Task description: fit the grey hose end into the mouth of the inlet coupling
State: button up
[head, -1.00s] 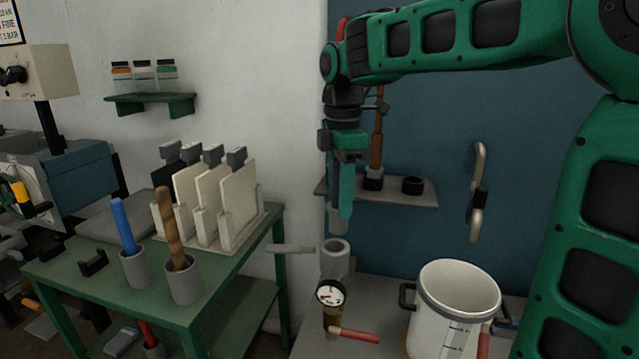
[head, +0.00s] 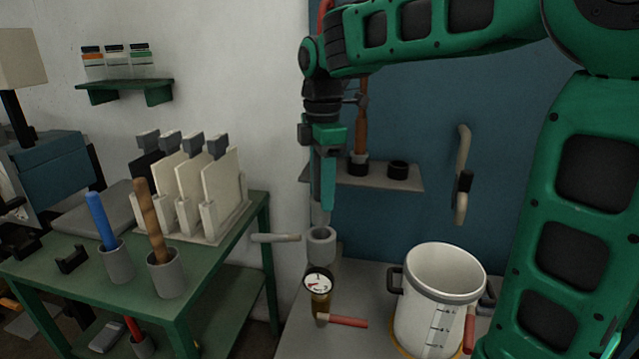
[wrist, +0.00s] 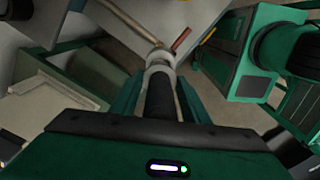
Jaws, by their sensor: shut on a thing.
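My gripper (head: 328,200) points straight down, shut on the grey hose end (head: 318,212), whose pale tip shows just below the fingers. The inlet coupling (head: 321,250) is a grey upright cup with a round open mouth, directly beneath the tip. The tip is at or just above the far rim; I cannot tell whether it touches. In the wrist view a dark tube (wrist: 160,98) runs between the two green fingers toward a pale grey ring (wrist: 158,60); where hose end and coupling meet is unclear there.
A dial gauge (head: 318,283) and red-handled valve (head: 345,321) sit below the coupling. A white pot (head: 430,315) stands to the right. A pale horizontal handle (head: 275,238) lies close left. A wall shelf (head: 380,178) is behind my gripper. A green bench (head: 215,262) is at left.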

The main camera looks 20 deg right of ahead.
aim_at(321, 220)
jog(key=shift+f, duration=3.85)
jog(key=o, duration=1.4)
jog(key=shift+c, duration=0.2)
notch_tip(321, 220, up, 11)
jog(key=shift+f, duration=0.2)
